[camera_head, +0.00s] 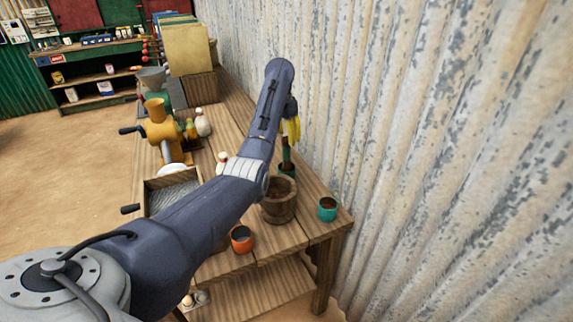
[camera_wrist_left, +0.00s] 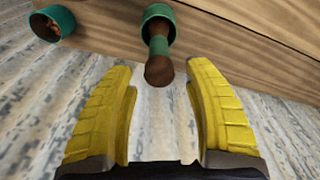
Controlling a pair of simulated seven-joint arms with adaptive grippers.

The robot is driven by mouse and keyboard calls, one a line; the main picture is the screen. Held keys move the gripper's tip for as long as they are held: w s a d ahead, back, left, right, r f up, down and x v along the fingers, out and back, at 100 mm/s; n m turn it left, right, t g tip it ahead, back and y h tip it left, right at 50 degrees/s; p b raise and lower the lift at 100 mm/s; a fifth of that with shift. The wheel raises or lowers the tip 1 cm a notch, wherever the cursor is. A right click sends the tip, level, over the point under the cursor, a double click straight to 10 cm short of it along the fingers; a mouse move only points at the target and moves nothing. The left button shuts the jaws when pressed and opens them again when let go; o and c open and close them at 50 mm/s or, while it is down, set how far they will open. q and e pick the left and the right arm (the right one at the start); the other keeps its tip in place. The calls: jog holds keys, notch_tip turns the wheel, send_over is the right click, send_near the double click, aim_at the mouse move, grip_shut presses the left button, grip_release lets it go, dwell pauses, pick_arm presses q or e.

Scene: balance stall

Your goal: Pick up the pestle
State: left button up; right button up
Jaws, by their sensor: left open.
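The pestle (camera_wrist_left: 158,64) is dark brown with a rounded knob and a green band below it. It stands in a teal holder (camera_wrist_left: 168,11), knob toward my left wrist camera. In the head view the pestle (camera_head: 287,154) shows just under my left gripper (camera_head: 292,130), beside the wall. My left gripper's yellow fingers are open, and in the left wrist view the knob appears between their tips. I cannot tell whether they touch it. The pestle's lower end is hidden in the holder. My right gripper is in neither view.
A wooden mortar (camera_head: 279,203), a teal cup (camera_head: 327,209) and an orange cup (camera_head: 242,239) stand at the table's near end. A yellow grinder (camera_head: 158,128) and a crank box (camera_head: 172,192) are farther left. The corrugated wall (camera_head: 430,150) runs close along the right.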

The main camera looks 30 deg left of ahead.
aim_at(287, 151)
pick_arm(q)
jog(key=shift+w+d+f, duration=0.1)
jog(key=shift+w+f, duration=0.1)
jog(key=shift+f, duration=1.7)
jog(key=shift+w+f, duration=0.15)
jog(key=shift+f, duration=1.7)
jog(key=shift+o, duration=0.2)
grip_shut()
